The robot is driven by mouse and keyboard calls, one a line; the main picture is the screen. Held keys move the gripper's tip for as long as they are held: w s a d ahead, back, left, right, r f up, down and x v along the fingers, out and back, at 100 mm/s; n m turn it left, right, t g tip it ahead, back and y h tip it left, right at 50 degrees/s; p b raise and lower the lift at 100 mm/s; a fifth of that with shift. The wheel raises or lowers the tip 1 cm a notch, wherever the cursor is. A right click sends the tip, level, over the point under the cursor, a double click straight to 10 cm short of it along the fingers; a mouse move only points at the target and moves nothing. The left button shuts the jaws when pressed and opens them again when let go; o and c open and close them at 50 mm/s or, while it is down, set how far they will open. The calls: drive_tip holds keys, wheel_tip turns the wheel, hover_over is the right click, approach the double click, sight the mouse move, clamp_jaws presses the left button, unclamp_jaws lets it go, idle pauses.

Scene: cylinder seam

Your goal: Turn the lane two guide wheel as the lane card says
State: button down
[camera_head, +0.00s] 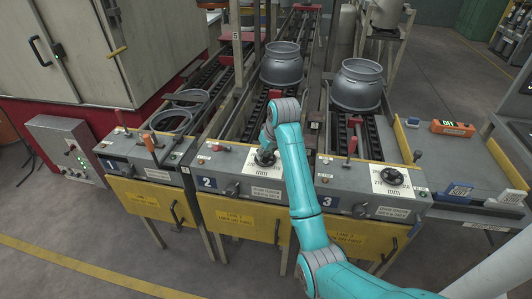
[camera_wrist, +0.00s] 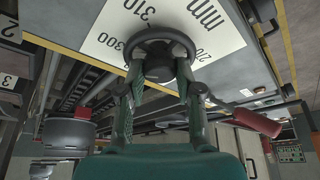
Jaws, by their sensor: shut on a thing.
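The lane two guide wheel (camera_head: 264,158) is a small dark wheel on a white dial plate, on the grey panel marked 2 (camera_head: 208,183). My arm partly hides it in the head view. In the wrist view the wheel (camera_wrist: 158,42) is a black round handwheel over a plate with numbers such as 300 and 310 and "mm". My gripper (camera_head: 266,148) is at the wheel, and in the wrist view its two fingers (camera_wrist: 160,78) are closed on it from both sides. A yellow sign (camera_head: 238,220) hangs on the lane two front; its small text is unreadable.
Lane three has its own wheel (camera_head: 393,176) and a red lever (camera_head: 351,146). Lane two has a red-topped lever (camera_head: 213,147) left of the wheel. Grey cylinders stand on lane two (camera_head: 282,66) and lane three (camera_head: 357,86). An orange box (camera_head: 453,128) sits at the right.

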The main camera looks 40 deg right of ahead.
drive_tip(key=c, duration=0.8)
unclamp_jaws()
